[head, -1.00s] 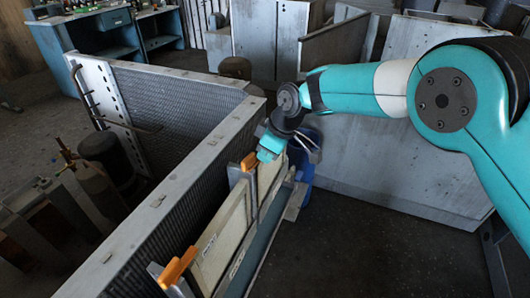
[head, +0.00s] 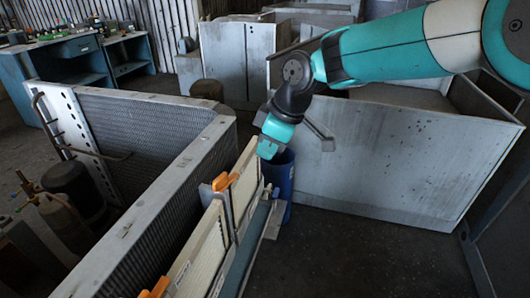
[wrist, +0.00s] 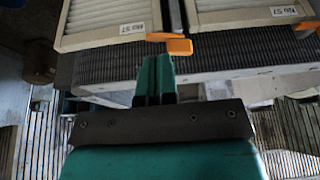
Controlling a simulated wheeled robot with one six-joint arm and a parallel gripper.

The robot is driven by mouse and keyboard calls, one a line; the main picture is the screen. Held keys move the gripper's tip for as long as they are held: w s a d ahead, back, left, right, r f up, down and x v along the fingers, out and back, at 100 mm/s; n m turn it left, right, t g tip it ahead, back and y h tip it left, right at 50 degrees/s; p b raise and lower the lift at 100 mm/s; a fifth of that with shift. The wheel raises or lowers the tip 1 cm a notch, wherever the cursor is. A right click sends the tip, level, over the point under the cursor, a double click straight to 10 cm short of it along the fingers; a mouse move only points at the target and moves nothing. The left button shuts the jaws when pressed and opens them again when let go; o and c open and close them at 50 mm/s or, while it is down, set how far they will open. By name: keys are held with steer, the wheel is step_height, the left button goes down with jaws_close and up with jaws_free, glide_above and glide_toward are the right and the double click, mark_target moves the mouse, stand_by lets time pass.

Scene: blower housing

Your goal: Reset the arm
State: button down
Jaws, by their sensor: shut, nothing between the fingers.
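My gripper (head: 267,150) hangs at the end of my teal arm in the head view, above and beyond the orange clip (head: 226,181) on the filter panels. In the wrist view its two teal fingers (wrist: 155,78) lie together, shut with nothing between them. The fingertips point toward the orange clip (wrist: 170,43) between two filter panels, and look apart from it. The pale pleated filter panel (head: 202,250) stands upright along the finned housing.
The finned metal housing (head: 150,232) runs along the left. A blue bin (head: 279,176) stands on the floor behind my gripper. A large grey metal box (head: 400,160) fills the right. A second orange clip (head: 155,288) is at the bottom. Dark floor (head: 350,260) is clear at right.

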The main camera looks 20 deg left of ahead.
steer(key=s+d+r+m+p, duration=0.1)
steer(key=s+d+r+m, duration=0.3)
steer(key=d, duration=0.7)
steer(key=s+d+r+m+p, duration=0.2)
steer(key=s+d+r+m, duration=0.2)
steer(key=s+d+r, duration=0.4)
steer(key=s+d, duration=0.3)
steer(key=d, duration=0.1)
steer(key=shift+s+m, duration=0.3)
steer(key=shift+s, duration=0.05)
steer(key=c, duration=1.7)
jaws_free()
steer(key=s+d, duration=0.1)
steer(key=s, duration=0.1)
steer(key=s+d+m, duration=0.1)
steer(key=s+d, duration=0.1)
steer(key=s+d+f+m, duration=0.1)
steer(key=s, duration=0.2)
steer(key=shift+s+d+p, duration=0.1)
steer(key=shift+d+p, duration=0.2)
steer(key=shift+c, duration=0.2)
steer(key=o, duration=0.6)
steer(key=shift+s+d+f+m, duration=0.15)
steer(key=shift+s+d+m, duration=0.05)
steer(key=shift+s+m, duration=0.25)
steer(key=shift+a, duration=0.1)
